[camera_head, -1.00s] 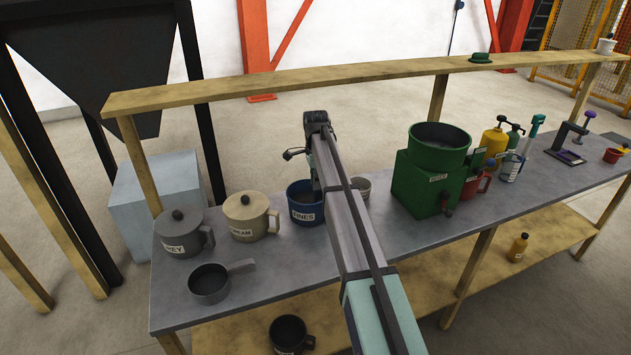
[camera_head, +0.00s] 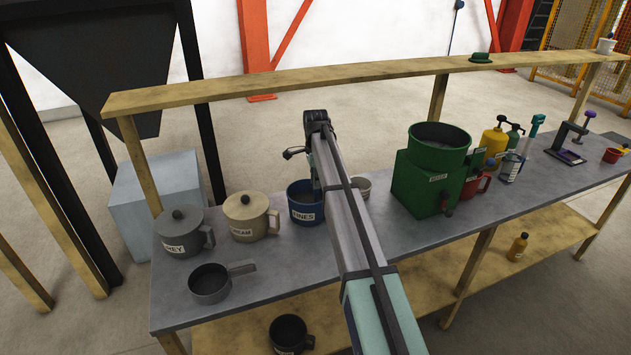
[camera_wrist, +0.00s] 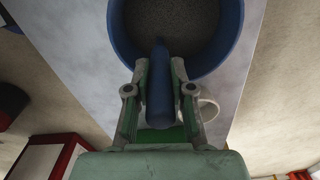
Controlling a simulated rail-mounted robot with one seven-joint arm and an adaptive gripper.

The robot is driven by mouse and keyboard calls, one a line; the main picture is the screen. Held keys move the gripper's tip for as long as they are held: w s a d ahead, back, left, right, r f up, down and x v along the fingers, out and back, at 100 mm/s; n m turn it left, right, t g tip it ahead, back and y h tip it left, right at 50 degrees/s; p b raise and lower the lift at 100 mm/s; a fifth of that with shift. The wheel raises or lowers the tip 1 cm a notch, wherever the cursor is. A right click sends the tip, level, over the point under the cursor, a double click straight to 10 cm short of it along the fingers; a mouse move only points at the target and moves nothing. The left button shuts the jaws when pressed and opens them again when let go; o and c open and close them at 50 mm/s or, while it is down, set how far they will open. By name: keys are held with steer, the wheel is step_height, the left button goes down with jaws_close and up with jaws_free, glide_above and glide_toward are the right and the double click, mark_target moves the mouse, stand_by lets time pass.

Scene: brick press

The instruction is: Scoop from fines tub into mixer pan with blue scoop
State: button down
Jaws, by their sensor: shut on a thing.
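The blue fines tub (camera_head: 305,212) stands on the bench behind my arm, its label partly covered. In the wrist view the tub (camera_wrist: 233,48) fills the top, with grey grainy fines (camera_wrist: 180,18) inside. My gripper (camera_wrist: 160,92) is shut on the blue handle of the scoop (camera_wrist: 158,80). The handle points toward the tub and reaches over its near rim; the scoop's bowl cannot be made out. In the head view my arm hides the gripper's grip. The green mixer (camera_head: 428,185), with its round pan (camera_head: 440,138) on top, stands to the right of the tub.
Lidded grey (camera_head: 180,235) and cream (camera_head: 248,218) tubs stand left of the fines tub. A grey pan with a handle (camera_head: 208,285) sits in front. A small pale cup (camera_head: 364,187) is close right of my arm. A wooden rail (camera_head: 370,75) runs above the bench's back edge.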

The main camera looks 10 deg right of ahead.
steer(key=shift+r+p, duration=3.45)
steer(key=shift+r, duration=3.55)
steer(key=shift+r+p, duration=1.55)
steer(key=shift+r, duration=1.45)
